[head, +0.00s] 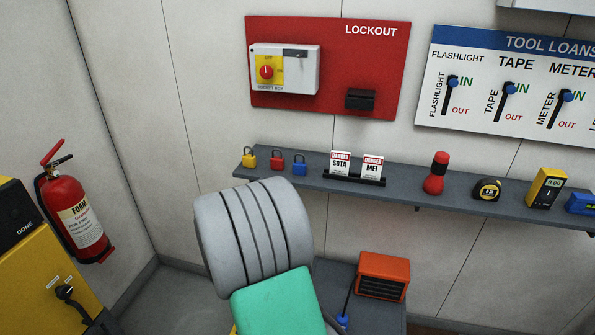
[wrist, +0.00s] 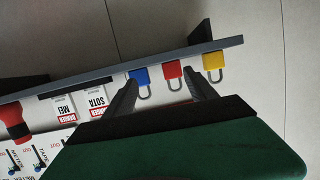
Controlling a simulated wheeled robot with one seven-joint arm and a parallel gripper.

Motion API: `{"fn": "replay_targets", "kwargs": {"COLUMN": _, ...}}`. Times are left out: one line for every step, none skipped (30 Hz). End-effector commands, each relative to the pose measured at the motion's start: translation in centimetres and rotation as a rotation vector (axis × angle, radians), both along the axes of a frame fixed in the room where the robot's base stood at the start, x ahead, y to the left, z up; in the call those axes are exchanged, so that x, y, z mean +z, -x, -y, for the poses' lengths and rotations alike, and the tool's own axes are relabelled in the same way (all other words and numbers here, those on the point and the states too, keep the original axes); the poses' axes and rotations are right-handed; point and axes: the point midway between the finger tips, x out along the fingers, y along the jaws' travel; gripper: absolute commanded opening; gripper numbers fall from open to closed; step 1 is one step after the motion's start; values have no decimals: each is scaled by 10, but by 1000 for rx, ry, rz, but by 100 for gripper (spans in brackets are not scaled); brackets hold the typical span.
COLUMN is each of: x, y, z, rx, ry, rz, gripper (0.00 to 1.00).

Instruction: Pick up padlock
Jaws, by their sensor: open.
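Three padlocks, yellow (head: 249,160), red (head: 276,164) and blue (head: 299,169), stand in a row at the left end of the grey wall shelf (head: 400,191). The wrist view shows them upside down: blue (wrist: 142,76), red (wrist: 172,70) and yellow (wrist: 213,61). My gripper (wrist: 160,77) is open and empty. In the wrist view, blue and red appear between its two fingers, and yellow is outside the right finger. How far the fingertips are from the padlocks is hard to tell. The fingers are hidden in the head view.
Danger tags (head: 356,167) stand in a holder beside the blue padlock. A red flashlight (head: 435,174), tape measure (head: 487,189) and yellow meter (head: 545,188) stand farther right. A red lockout board (head: 345,60) hangs above. An orange box (head: 382,276) sits below the shelf.

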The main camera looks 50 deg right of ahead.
Motion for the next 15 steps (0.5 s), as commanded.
{"fn": "replay_targets", "kwargs": {"x": -6, "y": 10, "z": 27, "rx": -37, "ry": 70, "rz": 26, "gripper": 65}}
{"fn": "replay_targets", "kwargs": {"x": -4, "y": 14, "z": 39, "rx": -49, "ry": 112, "rz": 43, "gripper": 65}}
{"fn": "replay_targets", "kwargs": {"x": -2, "y": 18, "z": 49, "rx": -57, "ry": 156, "rz": 62, "gripper": 65}}
{"fn": "replay_targets", "kwargs": {"x": -1, "y": 20, "z": 55, "rx": -61, "ry": 179, "rz": 71, "gripper": 65}}
{"fn": "replay_targets", "kwargs": {"x": 1, "y": 21, "z": 60, "rx": -63, "ry": 199, "rz": 78, "gripper": 65}}
{"fn": "replay_targets", "kwargs": {"x": 2, "y": 21, "z": 65, "rx": -62, "ry": 214, "rz": 85, "gripper": 65}}
{"fn": "replay_targets", "kwargs": {"x": 3, "y": 20, "z": 69, "rx": -63, "ry": 220, "rz": 87, "gripper": 65}}
{"fn": "replay_targets", "kwargs": {"x": 4, "y": 19, "z": 73, "rx": -64, "ry": 222, "rz": 88, "gripper": 65}}
{"fn": "replay_targets", "kwargs": {"x": 5, "y": 16, "z": 78, "rx": -63, "ry": 223, "rz": 90, "gripper": 65}}
{"fn": "replay_targets", "kwargs": {"x": 4, "y": 14, "z": 81, "rx": -62, "ry": 222, "rz": 90, "gripper": 65}}
{"fn": "replay_targets", "kwargs": {"x": 4, "y": 13, "z": 85, "rx": -62, "ry": 222, "rz": 89, "gripper": 65}}
{"fn": "replay_targets", "kwargs": {"x": 4, "y": 11, "z": 90, "rx": -61, "ry": 221, "rz": 88, "gripper": 65}}
{"fn": "replay_targets", "kwargs": {"x": 4, "y": 9, "z": 93, "rx": -61, "ry": 221, "rz": 89, "gripper": 65}}
{"fn": "replay_targets", "kwargs": {"x": 4, "y": 8, "z": 97, "rx": -61, "ry": 220, "rz": 88, "gripper": 65}}
{"fn": "replay_targets", "kwargs": {"x": 4, "y": 6, "z": 103, "rx": -61, "ry": 221, "rz": 87, "gripper": 65}}
